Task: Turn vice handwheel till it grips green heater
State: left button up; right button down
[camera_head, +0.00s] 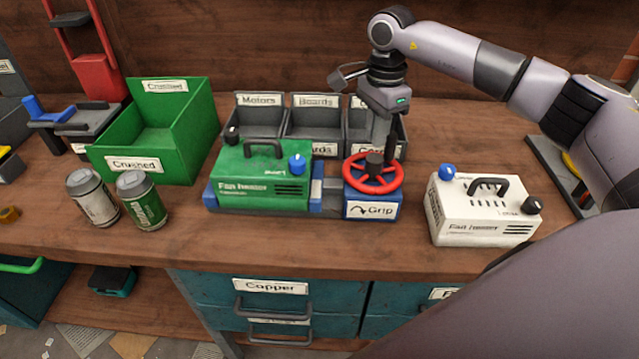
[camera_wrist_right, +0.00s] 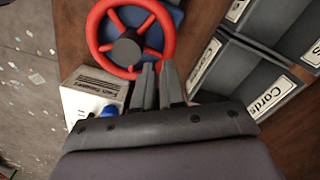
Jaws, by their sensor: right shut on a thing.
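The green fan heater (camera_head: 262,180) sits upright in the blue vice (camera_head: 330,197) on the bench. The vice's red handwheel (camera_head: 357,184), with a dark hub, lies on top of the blue block labelled "Grip", right of the heater. It also shows in the right wrist view (camera_wrist_right: 97,22). My right gripper (camera_head: 392,152) reaches down from above to the back right of the wheel, shut on its rim. In the right wrist view its two fingers (camera_wrist_right: 158,66) meet the wheel's edge; the exact contact is partly hidden. My left gripper is not in view.
A white fan heater (camera_head: 478,217) stands right of the vice. Grey labelled bins (camera_head: 311,122) stand behind it. A green "Crushed" crate (camera_head: 133,164) and two cans (camera_head: 141,203) are at the left. Teal drawers (camera_head: 275,300) are below the bench edge.

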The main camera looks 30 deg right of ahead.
jog(key=shift+w+d+r, duration=0.2)
jog(key=shift+w+d, duration=0.05)
jog(key=shift+w+a+f, duration=0.1)
jog(key=shift+a+f, duration=0.05)
jog(key=shift+w+a+p, duration=0.1)
jog(key=shift+a+p, duration=0.3)
jog(key=shift+a, duration=0.25)
notch_tip(320, 180, up, 9)
jog(key=p, duration=0.7)
